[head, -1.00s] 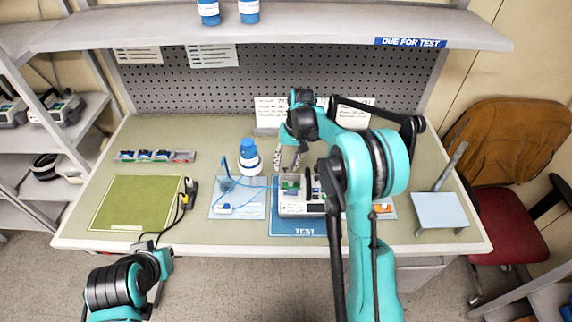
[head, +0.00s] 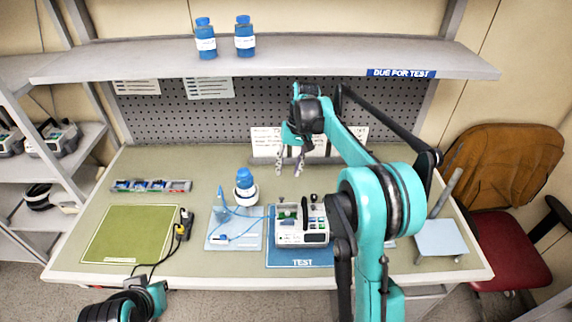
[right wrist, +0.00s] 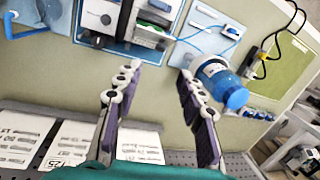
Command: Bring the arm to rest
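My right gripper (head: 289,160) is open and empty above the back of the bench, behind the pump and near the pegboard. In the right wrist view its two fingers (right wrist: 160,73) are spread with only bench between them. The infusion pump (head: 316,238) stands on the blue TEST mat (head: 290,260), apart from the gripper; it also shows in the right wrist view (right wrist: 103,15). My right arm covers the mat's right side. My left arm (head: 150,292) shows at the bottom left edge; its fingers cannot be made out.
A blue-capped bottle (head: 245,182) stands behind a pale tray (head: 222,243) with blue tubing. A green mat (head: 130,233), a cable plug (head: 184,226) and a small rack (head: 150,186) are at left. A small stand (head: 440,238) is at right. The shelf (head: 300,58) overhangs the back.

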